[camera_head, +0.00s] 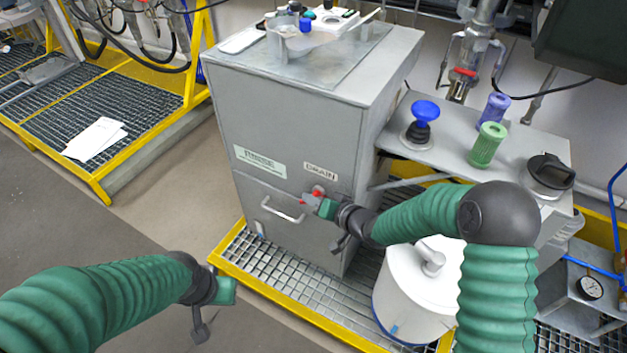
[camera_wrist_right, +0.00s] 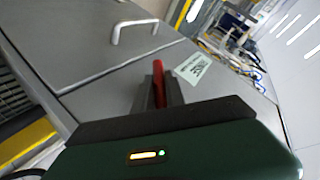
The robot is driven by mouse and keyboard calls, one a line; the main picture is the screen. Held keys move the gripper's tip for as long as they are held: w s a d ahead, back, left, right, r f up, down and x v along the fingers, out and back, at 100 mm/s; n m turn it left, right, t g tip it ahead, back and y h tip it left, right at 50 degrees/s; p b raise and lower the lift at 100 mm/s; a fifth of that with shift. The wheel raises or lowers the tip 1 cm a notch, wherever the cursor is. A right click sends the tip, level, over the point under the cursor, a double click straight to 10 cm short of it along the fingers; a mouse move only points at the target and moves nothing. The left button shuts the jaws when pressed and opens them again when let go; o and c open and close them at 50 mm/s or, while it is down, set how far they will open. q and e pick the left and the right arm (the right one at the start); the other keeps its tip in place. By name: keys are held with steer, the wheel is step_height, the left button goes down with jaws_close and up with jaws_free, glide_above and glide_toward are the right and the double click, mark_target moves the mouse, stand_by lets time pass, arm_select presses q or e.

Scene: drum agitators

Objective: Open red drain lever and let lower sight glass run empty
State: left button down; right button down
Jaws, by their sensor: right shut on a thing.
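The red drain lever (camera_head: 317,190) is on the front of the grey cabinet (camera_head: 285,120), just below the DRAIN label (camera_head: 321,171). My right gripper (camera_head: 314,202) is at the lever. In the right wrist view the red lever (camera_wrist_right: 158,78) stands between the dark fingers (camera_wrist_right: 160,98), which are shut on it. My left gripper (camera_head: 228,291) hangs over the floor at lower left, away from the cabinet; its finger opening is too unclear to judge. I cannot clearly identify the lower sight glass; a clear glass fitting with a red handle (camera_head: 463,73) shows at the back.
A cabinet handle (camera_head: 283,210) is left of the lever. A white lidded drum (camera_head: 405,300) stands on the yellow-edged grating below my right arm. A blue knob (camera_head: 425,111), a green cylinder (camera_head: 487,146) and a purple one (camera_head: 495,106) stand on the right shelf.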

steer(key=g+h+p, duration=0.1)
steer(key=p, duration=0.2)
steer(key=g+h+p, duration=0.1)
steer(key=h+p, duration=0.1)
steer(key=p, duration=0.1)
steer(key=shift+a+r+n+g, duration=0.1)
steer(key=shift+r+n+g, duration=0.2)
steer(key=shift+n+g, duration=0.1)
steer(key=g+h+p, duration=0.1)
steer(key=h+p, duration=0.1)
steer(key=h, duration=0.1)
steer(key=shift+a+f+n+g, duration=0.1)
steer(key=shift+f+n+g, duration=0.05)
steer(key=shift+n+g, duration=0.2)
steer(key=shift+f+g+h+p, duration=0.1)
steer(key=shift+g+h+p, duration=0.35)
steer(key=shift+h, duration=0.35)
steer(key=c, duration=1.6)
jaws_free()
steer(key=shift+c, duration=0.2)
steer(key=shift+o, duration=1.3)
steer(key=shift+w+f, duration=0.15)
steer(key=shift+r, duration=0.2)
